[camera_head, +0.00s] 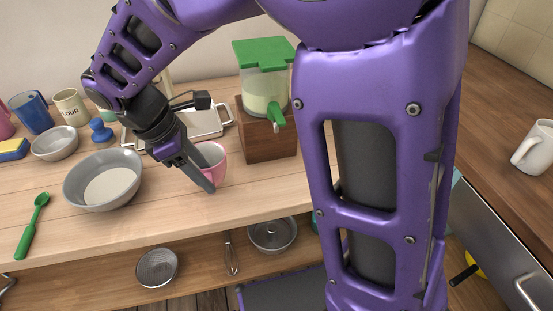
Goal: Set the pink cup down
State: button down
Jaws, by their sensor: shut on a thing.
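The pink cup (216,160) is at the middle of the wooden counter, upright, with a grey-white inside. My gripper (207,180) comes down from the upper left and is shut on the cup's near left wall. One dark finger crosses in front of the cup and hides part of it; the other finger is hidden. The cup's base looks close to the counter top (160,215), but I cannot tell whether it touches.
A grey bowl (74,194) stands left of the cup. A wooden block (268,140) with a green-lidded dispenser (264,80) stands to the right. A metal tray (205,122) lies behind. A green spoon (28,235) lies at left. Bare counter shows in front.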

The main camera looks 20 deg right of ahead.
jog(key=shift+w+d+f+b, duration=0.15)
jog(key=shift+d+f, duration=0.45)
jog(key=shift+d, duration=1.95)
jog(key=shift+d+f+b, duration=0.3)
jog(key=shift+d+f, duration=0.25)
jog(key=shift+d, duration=2)
jog(key=shift+w+d+f+b, duration=0.15)
jog(key=shift+d+f, duration=0.45)
jog(key=shift+d, duration=1.95)
jog(key=shift+c, duration=1.7)
grip_release()
jog(key=shift+f, duration=0.1)
jog(key=p+v, duration=0.6)
jog(key=v, duration=0.6)
jog(key=shift+p, duration=0.35)
